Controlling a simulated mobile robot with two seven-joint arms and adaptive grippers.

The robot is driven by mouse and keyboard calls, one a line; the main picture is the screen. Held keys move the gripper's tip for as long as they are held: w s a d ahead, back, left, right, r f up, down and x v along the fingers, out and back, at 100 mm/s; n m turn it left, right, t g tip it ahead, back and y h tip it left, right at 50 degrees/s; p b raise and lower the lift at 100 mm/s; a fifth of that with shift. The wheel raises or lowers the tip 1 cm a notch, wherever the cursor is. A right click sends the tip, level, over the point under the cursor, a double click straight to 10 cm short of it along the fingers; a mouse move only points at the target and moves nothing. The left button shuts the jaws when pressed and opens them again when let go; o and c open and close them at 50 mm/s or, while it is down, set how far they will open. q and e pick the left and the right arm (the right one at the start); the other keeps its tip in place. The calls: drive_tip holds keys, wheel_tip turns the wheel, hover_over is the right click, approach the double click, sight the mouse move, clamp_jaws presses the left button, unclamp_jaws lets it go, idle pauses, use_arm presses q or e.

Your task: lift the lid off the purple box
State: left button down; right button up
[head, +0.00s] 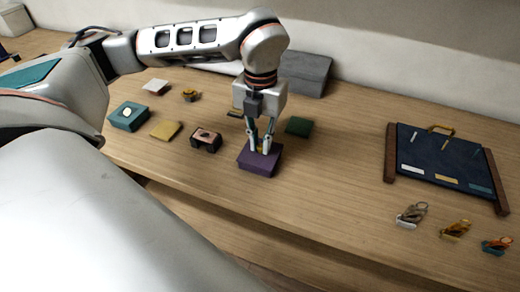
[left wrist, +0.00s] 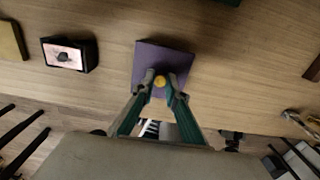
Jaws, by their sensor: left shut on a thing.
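The purple box (head: 258,162) stands near the front edge of the wooden table, under my left gripper (head: 262,148). The lid appears to sit on the box; I cannot tell if there is a gap. The box's inside is hidden. My right gripper is not in view.
A black box with a pink top (head: 206,139) stands left of the purple box, and a dark green block (head: 299,126) lies behind right. A teal box (head: 128,116) and yellow block (head: 165,130) are farther left. A dark blue board (head: 445,160) and several clips lie right.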

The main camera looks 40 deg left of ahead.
sight(260, 145)
use_arm(q)
drive_tip(key=shift+r, duration=0.1)
drive_tip(key=shift+r+p, duration=2.25)
drive_tip(key=shift+r, duration=0.7)
